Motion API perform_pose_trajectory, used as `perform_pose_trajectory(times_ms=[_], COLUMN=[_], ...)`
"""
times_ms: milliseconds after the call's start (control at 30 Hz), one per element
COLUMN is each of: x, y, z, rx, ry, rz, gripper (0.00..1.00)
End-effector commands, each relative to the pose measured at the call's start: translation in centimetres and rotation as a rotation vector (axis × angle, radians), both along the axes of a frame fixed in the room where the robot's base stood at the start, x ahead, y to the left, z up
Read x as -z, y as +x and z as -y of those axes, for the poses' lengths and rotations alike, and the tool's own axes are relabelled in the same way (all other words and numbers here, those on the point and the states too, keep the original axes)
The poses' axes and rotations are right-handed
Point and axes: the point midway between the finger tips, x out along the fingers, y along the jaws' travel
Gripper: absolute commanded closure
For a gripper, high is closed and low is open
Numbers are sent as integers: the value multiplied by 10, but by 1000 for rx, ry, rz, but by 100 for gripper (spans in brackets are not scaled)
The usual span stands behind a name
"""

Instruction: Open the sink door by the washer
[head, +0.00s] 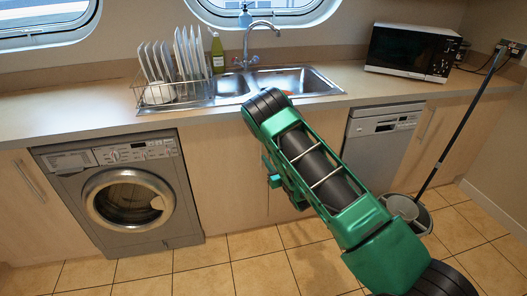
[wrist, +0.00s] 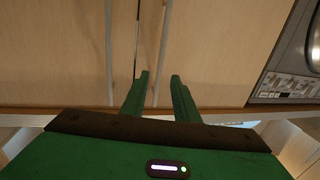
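The sink door by the washer (head: 220,175) is a pale wood panel under the sink (head: 232,86), just right of the washer (head: 128,195) in the head view. It looks shut. In the wrist view this door (wrist: 220,50) is on the right, beside the washer's panel (wrist: 285,87). Its upright bar handle (wrist: 164,45) runs near the dark seam between the two doors. My green gripper (wrist: 160,75) is open, with the handle appearing between its fingertips. Contact cannot be told. In the head view my arm hides most of the gripper and the handle.
The other sink door (wrist: 50,50) is left of the seam in the wrist view, with its own handle (wrist: 109,50). A dishwasher (head: 378,150) stands right of the sink doors. A mop and bucket (head: 410,210) stand on the floor at right. The tiled floor before the washer is clear.

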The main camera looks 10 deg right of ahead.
Motion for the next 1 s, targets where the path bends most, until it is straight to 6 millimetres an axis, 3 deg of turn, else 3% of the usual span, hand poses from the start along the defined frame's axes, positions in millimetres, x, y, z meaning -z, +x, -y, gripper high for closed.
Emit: perform_pose_trajectory(times_ms=[200,433,900,1000], x=[-1,0,0,0], y=[40,70,82,82], z=[-8,-13,-16,-16], rx=[-1,0,1,1], ry=[1,0,0,0], rz=[2,0,-2,-2], gripper=[72,72,72,96])
